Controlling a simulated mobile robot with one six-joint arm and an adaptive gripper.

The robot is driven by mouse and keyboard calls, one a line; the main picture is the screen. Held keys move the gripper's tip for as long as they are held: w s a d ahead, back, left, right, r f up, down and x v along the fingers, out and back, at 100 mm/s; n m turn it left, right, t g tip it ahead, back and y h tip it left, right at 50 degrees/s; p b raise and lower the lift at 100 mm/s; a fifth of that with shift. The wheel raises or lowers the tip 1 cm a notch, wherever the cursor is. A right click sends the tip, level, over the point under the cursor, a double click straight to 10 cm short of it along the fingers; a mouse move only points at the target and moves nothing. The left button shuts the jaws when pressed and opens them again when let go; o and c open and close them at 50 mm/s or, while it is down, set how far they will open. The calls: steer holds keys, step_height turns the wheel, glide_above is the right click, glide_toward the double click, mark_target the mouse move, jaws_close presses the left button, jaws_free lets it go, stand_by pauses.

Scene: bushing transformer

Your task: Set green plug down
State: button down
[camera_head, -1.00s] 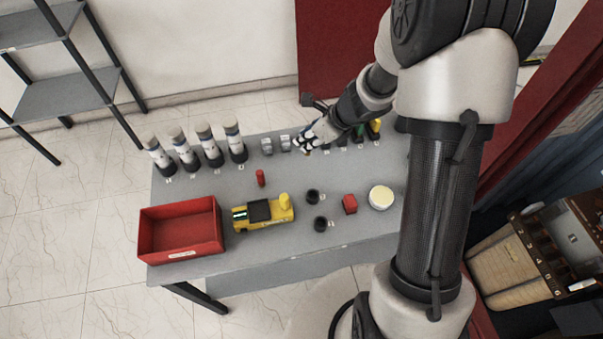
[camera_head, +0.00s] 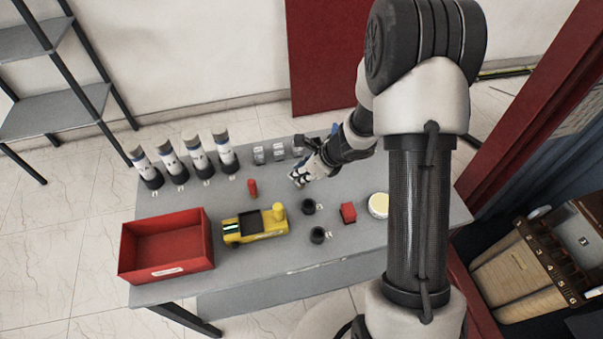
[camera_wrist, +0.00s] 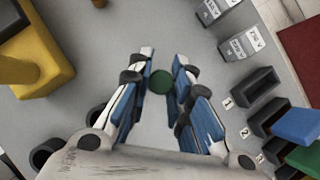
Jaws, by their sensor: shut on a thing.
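My gripper (camera_wrist: 161,82) is shut on the green plug (camera_wrist: 160,82), whose round green end shows between the fingertips in the wrist view. In the head view my gripper (camera_head: 298,180) is over the middle of the grey table, near the black cups. The plug cannot be made out in the head view. From these views I cannot tell whether the plug touches the table. Black square holders (camera_wrist: 255,85) stand to the right in the wrist view, one with a blue plug (camera_wrist: 297,126) beside it and a green piece (camera_wrist: 305,158) below.
A yellow device (camera_head: 255,224) lies left of my gripper, with a red cylinder (camera_head: 252,188) behind it. Black cups (camera_head: 309,206), a red block (camera_head: 348,212) and a round cream-topped piece (camera_head: 378,205) stand in front. A red bin (camera_head: 205,240) and several bushings (camera_head: 196,157) are farther left.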

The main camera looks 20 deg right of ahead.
steer(key=shift+f, duration=0.2)
steer(key=c, duration=1.5)
jaws_free()
steer(key=shift+o, duration=0.2)
